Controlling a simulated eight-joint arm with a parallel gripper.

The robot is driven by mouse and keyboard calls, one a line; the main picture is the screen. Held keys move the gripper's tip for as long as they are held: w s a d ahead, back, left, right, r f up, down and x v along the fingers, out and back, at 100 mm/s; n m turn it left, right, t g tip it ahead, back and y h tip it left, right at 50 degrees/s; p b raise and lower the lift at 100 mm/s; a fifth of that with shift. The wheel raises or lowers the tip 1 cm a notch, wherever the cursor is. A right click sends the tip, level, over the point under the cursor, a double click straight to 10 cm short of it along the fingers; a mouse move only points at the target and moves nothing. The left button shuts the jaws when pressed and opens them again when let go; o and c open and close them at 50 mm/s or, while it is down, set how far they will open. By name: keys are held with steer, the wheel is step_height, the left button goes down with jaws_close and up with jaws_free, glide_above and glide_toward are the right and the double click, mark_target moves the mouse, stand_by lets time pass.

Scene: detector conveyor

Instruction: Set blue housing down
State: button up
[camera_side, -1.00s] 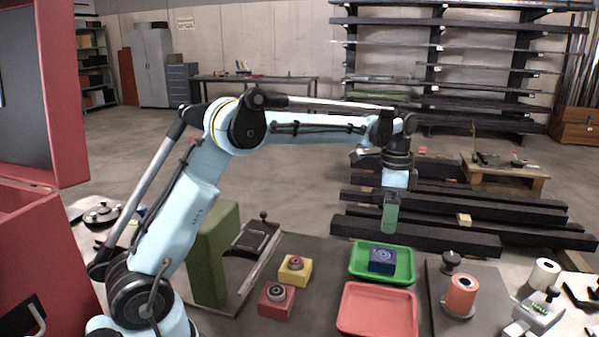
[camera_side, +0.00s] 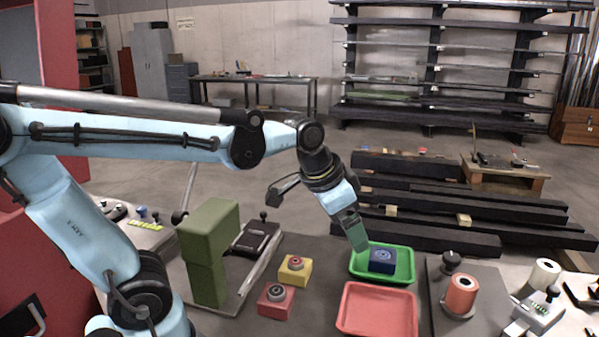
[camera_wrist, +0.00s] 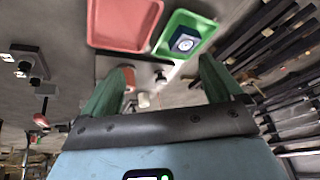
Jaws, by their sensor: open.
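The blue housing (camera_side: 382,259), a block with a round ring on top, sits in the green tray (camera_side: 402,275). It also shows in the tray in the wrist view (camera_wrist: 184,41). My gripper (camera_side: 361,249), with green fingers, is tilted above the left rear edge of the green tray, apart from the housing. In the wrist view my gripper (camera_wrist: 165,70) has its fingers wide apart with nothing between them.
A red tray (camera_side: 377,309) stands in front of the green one. A yellow housing (camera_side: 295,270) and a red housing (camera_side: 276,302) stand to the left, beside a green block structure (camera_side: 208,250). An orange spool (camera_side: 460,294) stands right. Dark beams (camera_side: 440,236) lie behind.

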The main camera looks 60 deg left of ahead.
steer(key=s+f+n+t, duration=0.1)
steer(key=s+f+n, duration=0.1)
steer(key=s, duration=0.3)
steer(key=shift+d+f+t, duration=0.4)
steer(key=shift+d+f, duration=0.05)
steer(key=shift+f, duration=0.45)
steer(key=shift+s, duration=0.1)
stand_by(0.3)
